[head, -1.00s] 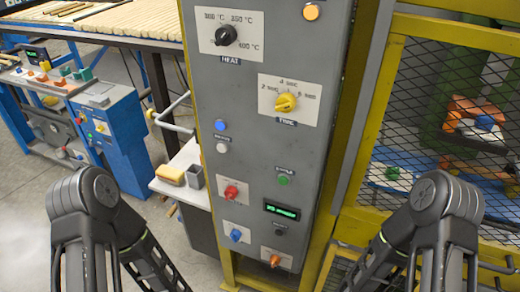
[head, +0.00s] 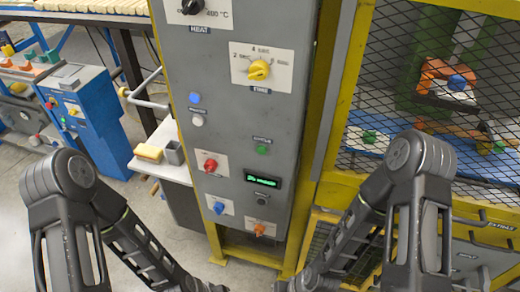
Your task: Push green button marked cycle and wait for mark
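The small green button (head: 263,149) sits on the grey control panel (head: 232,130), just under a dark label that looks like CYCLE. A lit display with green text (head: 262,181) is below it; its text is too small to read. A dark button (head: 262,200) lies under the display. My two forearms come in from both sides and run down toward the bottom edge, below the panel's buttons. Nothing touches the green button.
The panel also has a yellow time dial (head: 259,70), a black heat dial (head: 191,6), a blue button (head: 194,98), a white button (head: 197,121) and a red knob (head: 210,165). Yellow-framed mesh (head: 440,60) stands right; a blue machine (head: 95,130) and a white shelf (head: 171,165) stand left.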

